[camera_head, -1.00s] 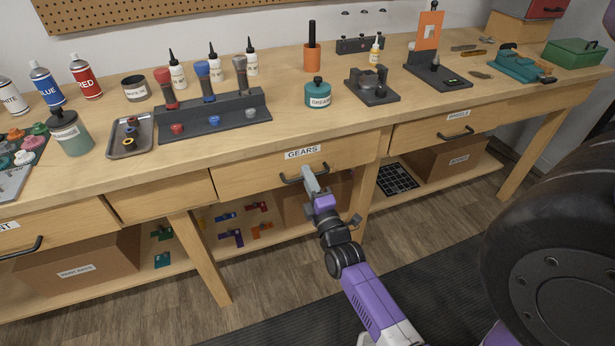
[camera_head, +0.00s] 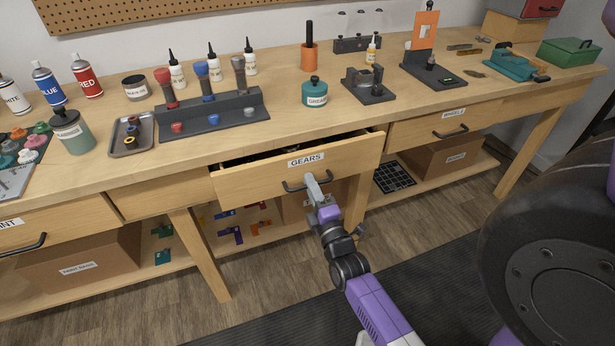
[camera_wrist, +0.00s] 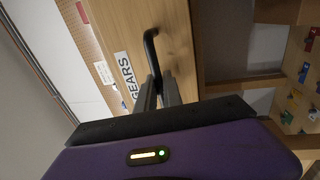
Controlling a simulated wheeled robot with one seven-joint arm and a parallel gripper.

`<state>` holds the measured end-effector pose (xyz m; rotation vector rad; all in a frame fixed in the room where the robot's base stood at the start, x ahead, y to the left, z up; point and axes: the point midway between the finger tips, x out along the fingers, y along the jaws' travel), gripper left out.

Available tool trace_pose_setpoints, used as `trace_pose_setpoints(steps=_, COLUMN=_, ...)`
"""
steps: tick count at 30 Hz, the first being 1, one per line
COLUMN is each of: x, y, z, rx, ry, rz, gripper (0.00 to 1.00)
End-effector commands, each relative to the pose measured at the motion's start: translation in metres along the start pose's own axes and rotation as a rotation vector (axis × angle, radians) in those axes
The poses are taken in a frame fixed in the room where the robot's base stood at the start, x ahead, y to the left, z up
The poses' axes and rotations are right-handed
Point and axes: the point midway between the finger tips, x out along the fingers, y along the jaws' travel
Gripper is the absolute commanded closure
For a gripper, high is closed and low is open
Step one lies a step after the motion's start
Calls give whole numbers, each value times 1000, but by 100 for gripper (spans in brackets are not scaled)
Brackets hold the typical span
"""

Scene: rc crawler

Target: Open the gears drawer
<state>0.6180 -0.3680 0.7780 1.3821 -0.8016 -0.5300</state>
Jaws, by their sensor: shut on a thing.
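The gears drawer (camera_head: 250,185) is a wooden drawer under the bench top with a white GEARS label (camera_head: 306,160). It stands partly pulled out, with a dark gap along its top edge where dark contents barely show. My gripper (camera_head: 314,181) is shut on the drawer's black handle (camera_head: 293,187), near the handle's right part. In the wrist view the handle (camera_wrist: 150,45) runs down between my two fingers (camera_wrist: 158,92), and the label (camera_wrist: 125,75) lies to their left.
The bench top (camera_head: 215,143) holds a grease jar (camera_head: 315,93) and a dark tool rack (camera_head: 212,116) above the drawer. The wheels drawer (camera_head: 445,127) at the right is shut. A large black tyre (camera_head: 545,240) fills the right foreground. A dark mat lies on the floor.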

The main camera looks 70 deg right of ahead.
Motion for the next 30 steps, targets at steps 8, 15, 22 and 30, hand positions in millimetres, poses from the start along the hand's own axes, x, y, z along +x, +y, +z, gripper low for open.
trace_pose_setpoints(steps=8, x=-68, y=13, z=0, rx=0, ry=0, rz=-9, gripper=100)
trace_pose_setpoints(steps=15, x=-133, y=24, z=0, rx=0, ry=1, rz=-10, gripper=100)
trace_pose_setpoints(steps=22, x=-185, y=33, z=-1, rx=1, ry=1, rz=-8, gripper=100)
trace_pose_setpoints(steps=30, x=-222, y=41, z=-1, rx=1, ry=2, rz=-4, gripper=100)
